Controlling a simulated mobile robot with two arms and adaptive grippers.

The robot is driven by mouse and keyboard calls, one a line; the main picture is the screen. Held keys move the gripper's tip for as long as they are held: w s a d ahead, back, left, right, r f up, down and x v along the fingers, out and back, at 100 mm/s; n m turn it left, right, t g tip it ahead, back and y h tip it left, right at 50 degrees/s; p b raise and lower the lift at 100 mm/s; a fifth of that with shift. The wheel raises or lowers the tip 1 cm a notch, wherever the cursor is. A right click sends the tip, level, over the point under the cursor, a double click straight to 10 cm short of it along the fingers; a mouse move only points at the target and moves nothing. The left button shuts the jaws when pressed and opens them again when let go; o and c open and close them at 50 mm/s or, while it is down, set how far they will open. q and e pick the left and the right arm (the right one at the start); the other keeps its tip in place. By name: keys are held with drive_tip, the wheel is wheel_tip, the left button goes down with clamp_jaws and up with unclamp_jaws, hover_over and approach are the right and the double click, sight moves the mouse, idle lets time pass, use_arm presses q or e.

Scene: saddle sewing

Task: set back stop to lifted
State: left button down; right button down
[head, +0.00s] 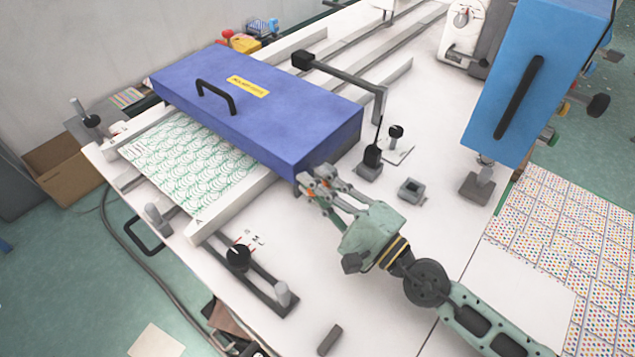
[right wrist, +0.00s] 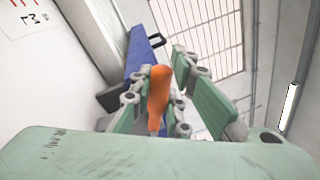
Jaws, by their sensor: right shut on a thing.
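My right gripper (head: 317,180) is at the near right corner of the long blue-purple cover (head: 315,115), low beside its end. Its fingers are closed around an orange upright handle (right wrist: 158,90), which stands between them in the right wrist view; only small orange spots show between the fingers in the head view. The foot of the handle is hidden by my gripper. I cannot tell from these views whether this handle belongs to the back stop, or whether the stop is up or down. My left gripper is not in view.
A green-patterned sheet (head: 185,155) lies under the cover. A dark dial (head: 238,257) sits near the front edge. A black-tipped bracket (head: 345,77) reaches over the cover. A small grey block (head: 411,190) and a blue handled machine (head: 525,85) are to the right. Bare table lies around my gripper.

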drive_tip(key=c, duration=1.6)
unclamp_jaws()
drive_tip(key=shift+f, duration=0.1)
drive_tip(key=shift+c, duration=0.2)
drive_tip(key=v, duration=1.2)
drive_tip(key=shift+f, duration=0.1)
